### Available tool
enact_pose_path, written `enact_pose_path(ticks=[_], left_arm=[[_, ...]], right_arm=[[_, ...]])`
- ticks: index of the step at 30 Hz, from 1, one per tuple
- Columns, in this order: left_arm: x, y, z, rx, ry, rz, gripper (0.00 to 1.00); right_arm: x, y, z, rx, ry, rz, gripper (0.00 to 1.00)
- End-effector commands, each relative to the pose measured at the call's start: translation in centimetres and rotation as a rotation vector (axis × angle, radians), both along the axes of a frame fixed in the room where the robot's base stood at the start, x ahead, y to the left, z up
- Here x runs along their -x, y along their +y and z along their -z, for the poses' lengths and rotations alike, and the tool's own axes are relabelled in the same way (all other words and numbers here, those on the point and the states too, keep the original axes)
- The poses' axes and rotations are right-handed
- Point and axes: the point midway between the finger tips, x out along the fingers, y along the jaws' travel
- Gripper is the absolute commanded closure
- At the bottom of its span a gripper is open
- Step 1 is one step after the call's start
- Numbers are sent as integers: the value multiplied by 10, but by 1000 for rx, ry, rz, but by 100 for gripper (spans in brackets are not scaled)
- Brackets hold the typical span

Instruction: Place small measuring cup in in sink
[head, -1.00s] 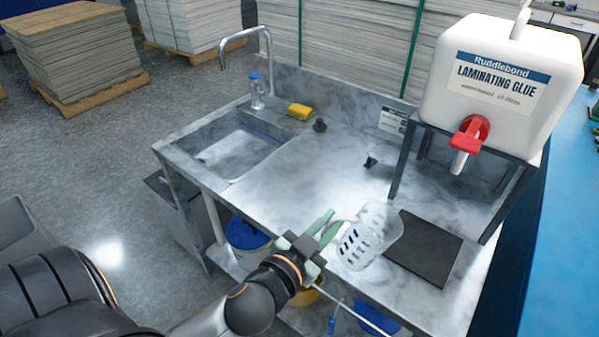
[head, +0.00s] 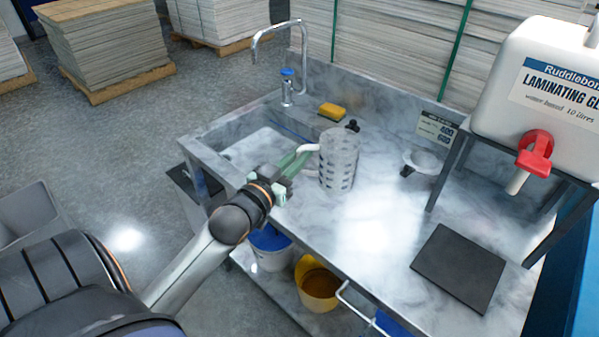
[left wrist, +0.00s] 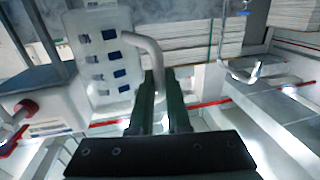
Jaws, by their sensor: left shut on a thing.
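A clear measuring cup (head: 338,160) with printed markings and a pale handle is held upright by my left gripper (head: 297,162). The green fingers are shut on its handle, which shows between them in the left wrist view, with the cup (left wrist: 103,62) to the left. The cup is over the counter, to the right of the sink (head: 250,150); I cannot tell whether its base touches the counter. The sink is a rectangular basin at the left end of the counter, partly hidden by my gripper. My right gripper is not in view.
A tap (head: 274,42), a bottle (head: 287,92) and a yellow sponge (head: 332,111) are behind the sink. A small clear vessel (head: 422,160) stands near the glue container (head: 555,85). A dark mat (head: 459,268) lies at the right. The middle counter is clear.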

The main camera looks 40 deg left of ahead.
Motion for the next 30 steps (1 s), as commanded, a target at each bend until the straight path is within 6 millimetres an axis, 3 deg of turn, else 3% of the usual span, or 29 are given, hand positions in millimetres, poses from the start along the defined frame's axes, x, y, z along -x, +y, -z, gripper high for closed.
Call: enact_pose_path(ticks=[2, 9, 17, 23, 30], left_arm=[[-12, 16, 8, -5, 0, -2, 100], [-30, 40, 50, -1, 1, 0, 100], [-39, 50, 67, 0, 1, 0, 100], [-39, 50, 93, 2, 1, 1, 100], [-39, 50, 96, -1, -1, 3, 100]], right_arm=[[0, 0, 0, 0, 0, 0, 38], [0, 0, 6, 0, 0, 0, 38], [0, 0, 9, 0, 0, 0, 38], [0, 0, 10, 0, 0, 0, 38], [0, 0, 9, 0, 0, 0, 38]])
